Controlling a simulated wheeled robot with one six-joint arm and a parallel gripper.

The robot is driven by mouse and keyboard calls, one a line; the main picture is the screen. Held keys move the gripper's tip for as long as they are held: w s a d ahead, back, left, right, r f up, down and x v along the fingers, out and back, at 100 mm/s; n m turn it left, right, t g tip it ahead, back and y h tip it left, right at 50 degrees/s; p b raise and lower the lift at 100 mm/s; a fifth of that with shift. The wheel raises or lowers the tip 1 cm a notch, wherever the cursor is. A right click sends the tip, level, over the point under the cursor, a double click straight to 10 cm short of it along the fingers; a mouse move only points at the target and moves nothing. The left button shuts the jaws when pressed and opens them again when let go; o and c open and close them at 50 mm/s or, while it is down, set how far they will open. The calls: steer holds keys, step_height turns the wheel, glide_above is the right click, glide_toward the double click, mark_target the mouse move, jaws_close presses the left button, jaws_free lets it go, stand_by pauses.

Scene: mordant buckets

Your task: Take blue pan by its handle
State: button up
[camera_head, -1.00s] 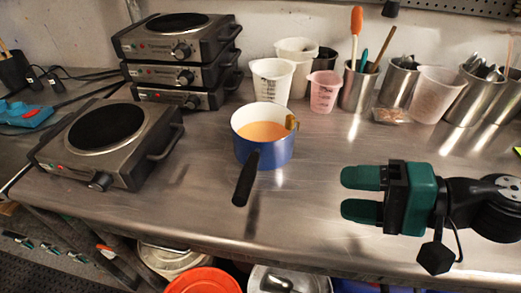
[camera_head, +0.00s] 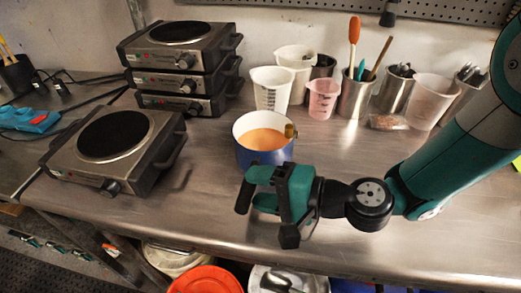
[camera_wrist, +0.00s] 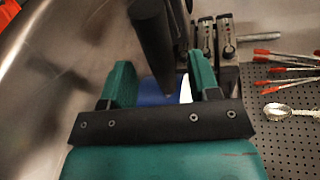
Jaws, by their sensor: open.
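The blue pan (camera_head: 252,158) stands upright on the steel table and holds orange contents. A small brass-coloured piece sits at its right rim. Its black handle (camera_head: 243,197) points toward the front edge, partly hidden by my gripper. My gripper (camera_head: 257,189) is open, its green fingers pointing left at the handle. In the wrist view the handle (camera_wrist: 152,40) runs down from the top, between the two finger lines. A strip of the blue pan (camera_wrist: 156,89) shows between the fingers. I cannot tell whether a finger touches the handle.
A single hotplate (camera_head: 112,138) stands left of the pan, with stacked hotplates (camera_head: 185,65) behind it. Measuring cups (camera_head: 271,90) and metal tool holders (camera_head: 357,95) line the wall. The table's front edge is close below my gripper.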

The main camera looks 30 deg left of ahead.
steer(key=shift+x, duration=1.4)
steer(key=shift+r, duration=0.1)
steer(key=c, duration=1)
steer(key=shift+r, duration=0.1)
jaws_close()
steer(key=shift+r, duration=0.15)
